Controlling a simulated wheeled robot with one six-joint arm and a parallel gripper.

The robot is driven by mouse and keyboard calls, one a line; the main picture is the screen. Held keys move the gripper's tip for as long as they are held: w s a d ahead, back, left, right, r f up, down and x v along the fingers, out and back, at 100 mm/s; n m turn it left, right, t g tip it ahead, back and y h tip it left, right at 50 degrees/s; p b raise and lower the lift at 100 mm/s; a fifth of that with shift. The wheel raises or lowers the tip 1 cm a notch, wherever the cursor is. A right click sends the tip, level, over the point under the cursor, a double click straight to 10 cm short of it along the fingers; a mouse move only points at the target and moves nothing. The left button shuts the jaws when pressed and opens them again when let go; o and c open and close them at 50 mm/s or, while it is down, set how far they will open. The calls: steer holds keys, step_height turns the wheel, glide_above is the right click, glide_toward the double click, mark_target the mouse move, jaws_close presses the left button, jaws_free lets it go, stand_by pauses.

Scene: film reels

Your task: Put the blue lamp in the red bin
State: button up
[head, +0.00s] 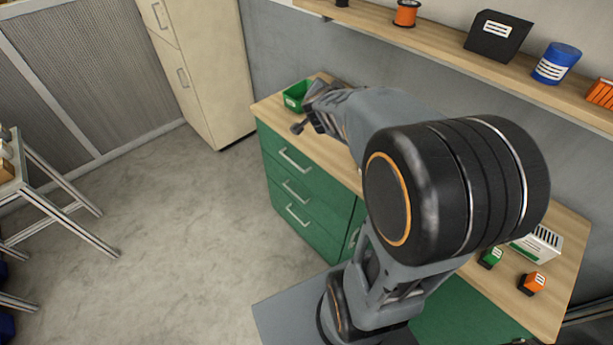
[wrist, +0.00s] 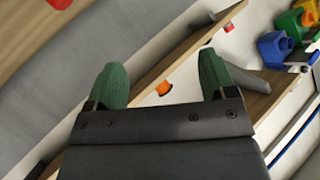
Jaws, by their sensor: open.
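In the head view my gripper (head: 308,108) is over the left end of the counter, close beside a green bin (head: 296,97). I cannot make out a blue lamp in either view. No red bin can be identified; a small red thing (wrist: 60,3) is cut off at the top edge of the wrist view. My arm hides much of the counter.
The wooden counter (head: 269,107) tops green drawers. A green item (head: 490,258) and an orange item (head: 532,284) stand at its right. The shelf (head: 440,46) above holds an orange spool (head: 406,13), a black box (head: 497,36) and a blue tin (head: 556,63).

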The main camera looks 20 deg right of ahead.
steer(key=s+a+n+g+y, duration=0.1)
steer(key=s+a+n+y, duration=0.35)
steer(key=a, duration=0.35)
steer(key=s+a+n+y, duration=0.3)
steer(key=a+n+y, duration=0.15)
steer(key=a, duration=0.35)
steer(key=s+f+n+g+h, duration=0.1)
steer(key=s+f+n+g, duration=0.1)
steer(key=s, duration=0.4)
steer(key=s+f+n+g, duration=0.2)
steer(key=s+g, duration=0.1)
steer(key=s, duration=0.3)
steer(key=shift+g+h, duration=0.3)
steer(key=shift+h, duration=0.1)
